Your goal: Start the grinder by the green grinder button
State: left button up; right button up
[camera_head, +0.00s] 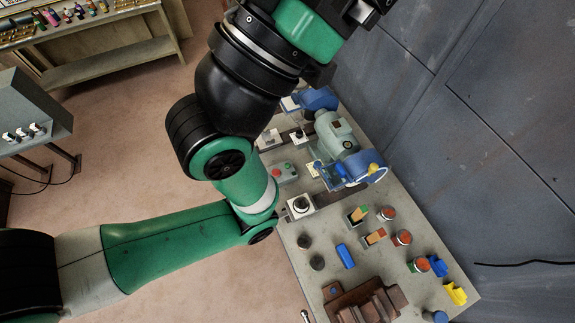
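The bench grinder (337,135) has a grey-green motor body and blue guards, and it stands on the workbench right of my arm. A small grey button box (284,172) with a red and a green button sits on the bench to the left of the grinder, close to my arm's link. The buttons are too small to tell whether either is pressed. A green and black arm of mine comes in from the left and folds up across the middle to the top edge. No gripper fingertips show in this view.
The workbench (292,240) holds a blue block (345,256), several round-topped pieces, a brown vise-like block (366,303) and a yellow piece (455,293). A grey wall stands at the right. A shelf and a grey control box (30,110) are at the left.

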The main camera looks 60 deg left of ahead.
pick_arm(q)
grip_shut()
dwell(1.5)
